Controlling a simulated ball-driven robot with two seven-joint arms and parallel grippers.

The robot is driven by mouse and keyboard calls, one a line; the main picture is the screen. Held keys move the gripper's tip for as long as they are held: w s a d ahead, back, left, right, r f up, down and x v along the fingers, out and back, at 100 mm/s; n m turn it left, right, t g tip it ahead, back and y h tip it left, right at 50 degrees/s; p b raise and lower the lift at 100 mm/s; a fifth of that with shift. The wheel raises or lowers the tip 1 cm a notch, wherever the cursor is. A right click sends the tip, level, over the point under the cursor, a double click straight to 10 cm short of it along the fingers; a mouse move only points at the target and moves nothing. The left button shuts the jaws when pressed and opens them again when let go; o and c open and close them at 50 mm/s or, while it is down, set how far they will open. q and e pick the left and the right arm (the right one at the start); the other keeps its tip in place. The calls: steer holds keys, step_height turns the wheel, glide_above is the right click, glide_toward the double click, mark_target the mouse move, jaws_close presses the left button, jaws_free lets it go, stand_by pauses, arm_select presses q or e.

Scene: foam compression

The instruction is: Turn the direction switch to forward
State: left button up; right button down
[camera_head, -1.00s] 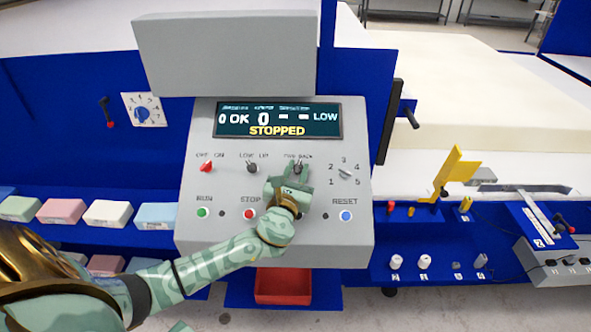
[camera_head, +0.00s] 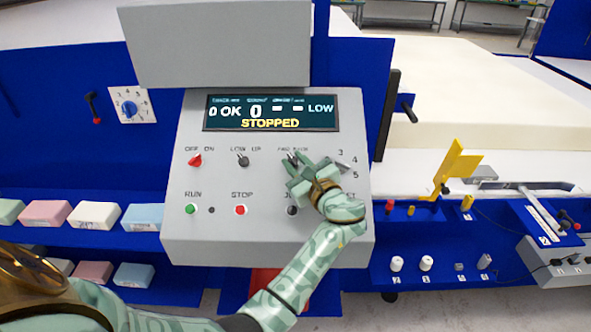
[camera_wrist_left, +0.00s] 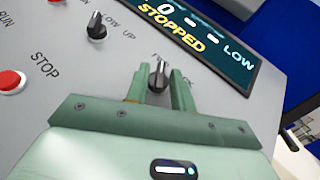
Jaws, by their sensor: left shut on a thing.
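The direction switch (camera_head: 291,158) is a small dark knob on the grey control panel (camera_head: 220,235), under the FWD and BACK labels, which are partly covered. In the left wrist view the direction switch (camera_wrist_left: 158,76) sits between the two green fingers, with a light mark on its top. Its pointer leans toward the FWD side. My left gripper (camera_head: 297,168) is shut on the switch, its fingers pointing up and left across the panel. It also shows in the left wrist view (camera_wrist_left: 158,88). My right gripper is not in view.
The display (camera_head: 270,113) reads STOPPED and LOW. A red OFF/ON knob (camera_head: 195,160) and the LOW/UP knob (camera_head: 243,160) are to the left. The RUN button (camera_head: 190,209) and STOP button (camera_head: 240,210) are below. My wrist covers part of the numbered dial and RESET.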

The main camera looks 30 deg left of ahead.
arm_select(q)
steer(key=shift+n+g+b, duration=0.4)
steer(key=shift+n+g, duration=0.3)
steer(key=shift+g, duration=0.1)
steer(key=shift+r, duration=0.1)
steer(key=o, duration=0.7)
steer(key=shift+c, duration=0.2)
